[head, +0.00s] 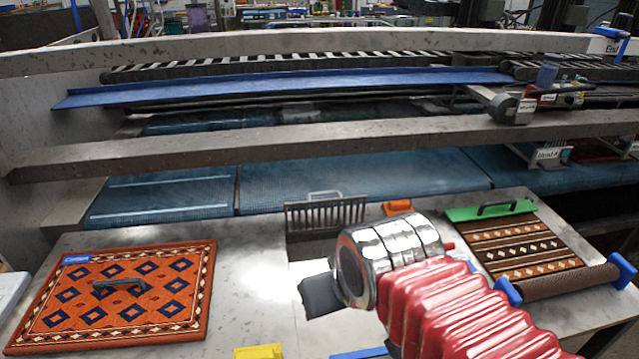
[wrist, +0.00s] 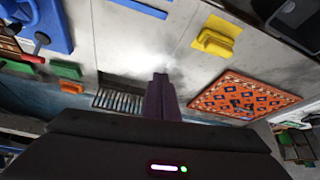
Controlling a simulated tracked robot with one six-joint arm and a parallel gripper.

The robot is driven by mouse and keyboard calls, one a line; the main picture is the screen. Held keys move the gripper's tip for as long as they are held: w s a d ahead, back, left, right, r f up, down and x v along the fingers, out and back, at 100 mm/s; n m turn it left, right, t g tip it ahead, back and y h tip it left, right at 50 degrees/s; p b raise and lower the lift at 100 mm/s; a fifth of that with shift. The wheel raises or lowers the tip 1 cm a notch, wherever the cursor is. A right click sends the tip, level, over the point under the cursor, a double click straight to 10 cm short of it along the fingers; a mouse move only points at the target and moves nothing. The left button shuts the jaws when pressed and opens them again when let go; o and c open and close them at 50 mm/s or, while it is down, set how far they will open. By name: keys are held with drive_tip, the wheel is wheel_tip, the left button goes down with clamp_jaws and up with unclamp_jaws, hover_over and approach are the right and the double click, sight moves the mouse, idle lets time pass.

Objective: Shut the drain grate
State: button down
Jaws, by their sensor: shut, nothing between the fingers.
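The drain grate (head: 325,214) is a dark slatted panel with a light handle on its top edge. It stands raised, near upright, at the back edge of the metal table, above a dark recess (head: 303,250). It also shows in the wrist view (wrist: 118,102), left of my fingers. My gripper (head: 321,295) is in front of the grate and apart from it in the head view; its fingertips are not clear there. In the wrist view my gripper (wrist: 160,76) has its fingers together with nothing between them. My wrist hides part of the table right of the recess.
An orange patterned rug (head: 170,270) with a dark handle lies at left. A brown rug (head: 525,245) with a green bar (head: 490,210) and a roller (head: 565,282) are at right. An orange block (head: 397,207) is near the grate, a yellow block (head: 258,352) at the front.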

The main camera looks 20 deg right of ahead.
drive_tip(key=shift+w, duration=0.1)
drive_tip(key=w+d+r, duration=0.1)
drive_tip(key=w+r, duration=0.3)
drive_tip(key=w, duration=0.4)
drive_tip(key=m+h, duration=0.1)
drive_tip(key=m, duration=0.1)
hover_over(324, 211)
drive_tip(key=w, duration=0.4)
wheel_tip(324, 211, down, 2)
drive_tip(key=f, duration=0.1)
drive_tip(key=shift+s+d+r, duration=0.1)
drive_tip(key=shift+r, duration=0.15)
drive_tip(key=shift+w+d+f, duration=0.1)
drive_tip(key=shift+w+f, duration=0.05)
drive_tip(key=shift+f, duration=1.4)
drive_tip(key=shift+w+a+f, duration=0.1)
drive_tip(key=shift+w+f, duration=0.1)
drive_tip(key=shift+f, duration=1.4)
drive_tip(key=shift+w+d+f, duration=0.1)
drive_tip(key=shift+w+f, duration=0.05)
drive_tip(key=shift+f, duration=1.4)
